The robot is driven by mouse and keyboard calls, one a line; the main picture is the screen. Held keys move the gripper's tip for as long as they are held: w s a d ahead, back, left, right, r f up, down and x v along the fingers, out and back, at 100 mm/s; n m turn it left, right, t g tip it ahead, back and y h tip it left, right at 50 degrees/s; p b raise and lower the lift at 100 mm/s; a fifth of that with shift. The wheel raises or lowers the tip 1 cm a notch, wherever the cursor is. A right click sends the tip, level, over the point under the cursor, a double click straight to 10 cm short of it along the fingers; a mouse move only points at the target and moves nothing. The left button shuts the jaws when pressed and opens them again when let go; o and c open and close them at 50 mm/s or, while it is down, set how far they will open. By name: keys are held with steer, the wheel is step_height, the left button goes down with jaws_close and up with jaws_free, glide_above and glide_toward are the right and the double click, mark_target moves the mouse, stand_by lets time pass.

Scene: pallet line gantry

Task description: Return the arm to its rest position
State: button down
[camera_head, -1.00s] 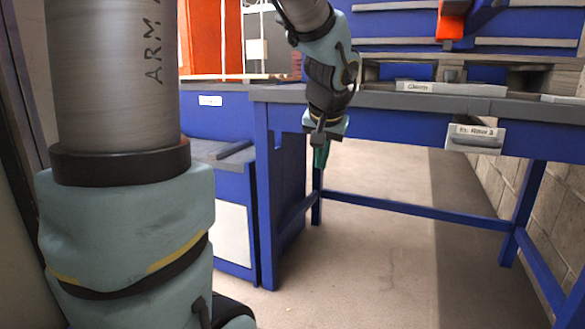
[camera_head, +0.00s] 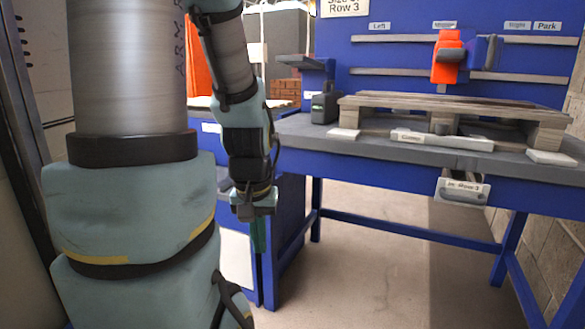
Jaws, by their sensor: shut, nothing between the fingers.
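My arm stands at the left of the head view, its thick lower link close to the camera. Its forearm hangs down behind that link. My gripper (camera_head: 258,236) points down at the end of it, in front of the blue bench's left leg and cabinet. The green fingers are together and nothing shows between them. The gripper is below the level of the bench top and appears apart from the bench.
The blue workbench (camera_head: 400,172) carries a wooden pallet (camera_head: 450,104) and a dark box (camera_head: 325,107). An orange device (camera_head: 447,58) is mounted on the rail behind. A labelled tray (camera_head: 463,188) juts from the front edge. The floor (camera_head: 375,270) under the bench is clear.

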step_height(320, 180, up, 27)
steer(key=p, duration=2.4)
